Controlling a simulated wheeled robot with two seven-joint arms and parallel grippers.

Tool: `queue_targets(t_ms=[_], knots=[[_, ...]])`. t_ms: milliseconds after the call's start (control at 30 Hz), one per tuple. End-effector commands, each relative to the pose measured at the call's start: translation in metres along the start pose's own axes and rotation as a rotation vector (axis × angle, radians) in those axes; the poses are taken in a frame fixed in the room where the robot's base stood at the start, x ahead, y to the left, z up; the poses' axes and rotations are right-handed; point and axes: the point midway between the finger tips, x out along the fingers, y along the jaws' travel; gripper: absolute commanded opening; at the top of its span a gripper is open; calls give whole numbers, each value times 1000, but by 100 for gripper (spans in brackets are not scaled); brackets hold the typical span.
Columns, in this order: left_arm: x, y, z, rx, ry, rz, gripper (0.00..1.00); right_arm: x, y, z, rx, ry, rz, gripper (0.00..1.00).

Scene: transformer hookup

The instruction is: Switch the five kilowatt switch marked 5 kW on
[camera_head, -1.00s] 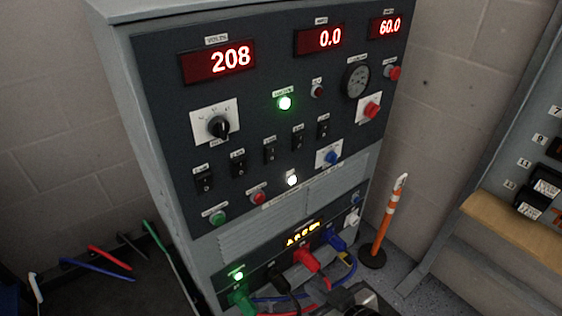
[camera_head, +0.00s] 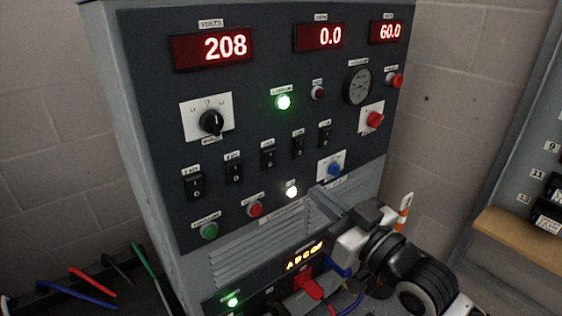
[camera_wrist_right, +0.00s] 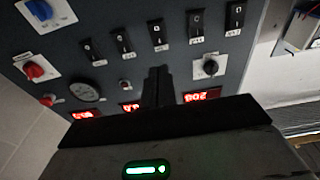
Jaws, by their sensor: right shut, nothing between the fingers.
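A row of black rocker switches runs across the dark panel in the head view. From left to right they include a first switch (camera_head: 194,187), a second (camera_head: 234,172), a third (camera_head: 268,157), a fourth (camera_head: 297,147) and a rightmost one (camera_head: 324,136). Their small labels are too blurred to tell which one reads 5 kW, and their positions are unclear. My right gripper (camera_head: 318,194) is shut and empty, in front of the panel below the blue knob, apart from the switches. In the right wrist view its fingers (camera_wrist_right: 158,84) point toward the panel, seen upside down. My left gripper is not in view.
The grey cabinet (camera_head: 130,130) has displays reading 208, 0.0 and 60.0. Near the switches are a black rotary selector (camera_head: 211,122), a blue knob (camera_head: 334,170), a red button (camera_head: 255,209) and a green button (camera_head: 209,231). Coloured plugs and cables (camera_head: 312,287) sit below.

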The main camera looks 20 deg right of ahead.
Motion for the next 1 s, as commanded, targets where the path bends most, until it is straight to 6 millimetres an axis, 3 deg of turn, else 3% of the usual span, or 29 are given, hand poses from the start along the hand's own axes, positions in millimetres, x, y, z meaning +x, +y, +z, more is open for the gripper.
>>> queue_targets(t_ms=[300, 500, 700, 1000], knots=[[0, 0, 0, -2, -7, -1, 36, 69, 0, -1, 2, 3, 0, 0], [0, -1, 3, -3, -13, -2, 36, 101, 0, -1, 1, 1, -1, 0], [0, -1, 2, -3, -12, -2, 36, 115, 0, 0, -1, -1, 0, 0], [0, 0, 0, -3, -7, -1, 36, 117, 0, 0, -1, -1, 0, 0]])
